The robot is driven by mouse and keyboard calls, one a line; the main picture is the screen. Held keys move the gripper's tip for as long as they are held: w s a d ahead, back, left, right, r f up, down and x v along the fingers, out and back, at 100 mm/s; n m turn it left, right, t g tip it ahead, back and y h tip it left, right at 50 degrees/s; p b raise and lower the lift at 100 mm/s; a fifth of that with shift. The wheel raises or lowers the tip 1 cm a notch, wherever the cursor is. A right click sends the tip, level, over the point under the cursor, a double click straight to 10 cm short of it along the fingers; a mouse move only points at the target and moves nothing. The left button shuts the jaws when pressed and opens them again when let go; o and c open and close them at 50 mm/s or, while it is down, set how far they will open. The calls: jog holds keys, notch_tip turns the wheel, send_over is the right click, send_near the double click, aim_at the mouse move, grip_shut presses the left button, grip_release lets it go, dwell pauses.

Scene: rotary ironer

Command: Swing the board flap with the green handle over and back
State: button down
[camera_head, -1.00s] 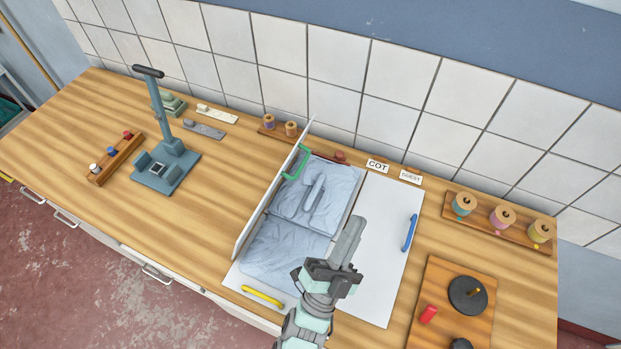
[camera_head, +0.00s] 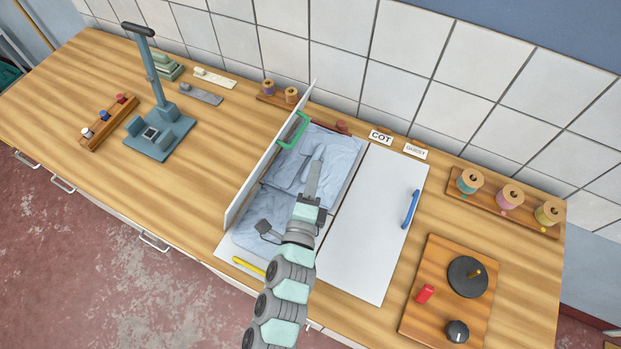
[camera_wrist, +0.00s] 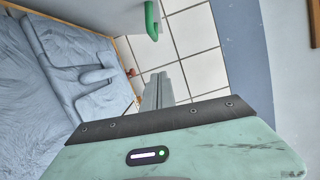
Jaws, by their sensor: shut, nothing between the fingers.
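The board flap (camera_head: 262,170) with the green handle stands nearly upright on the left of the folding board, over blue-grey cloth (camera_head: 290,195). Its green handle (camera_head: 293,130) is on the face toward the cloth, near the far end. In the wrist view the green handle (camera_wrist: 152,20) shows at the top, apart from my fingers. My gripper (camera_head: 316,158) is shut and empty, above the cloth and to the right of the flap. It also shows in the wrist view (camera_wrist: 158,82). My arm hides part of the cloth's near end.
A white flap (camera_head: 370,220) with a blue handle (camera_head: 410,209) lies flat at right. A yellow handle (camera_head: 249,267) is at the near edge. A spool rack (camera_head: 505,203), a board with dark knobs (camera_head: 450,290) and a blue-grey stand (camera_head: 160,135) are around it.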

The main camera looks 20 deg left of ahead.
jog(key=w+a+p, duration=0.3)
jog(key=w+a, duration=0.2)
jog(key=shift+r, duration=0.3)
jog(key=shift+w+r, duration=0.1)
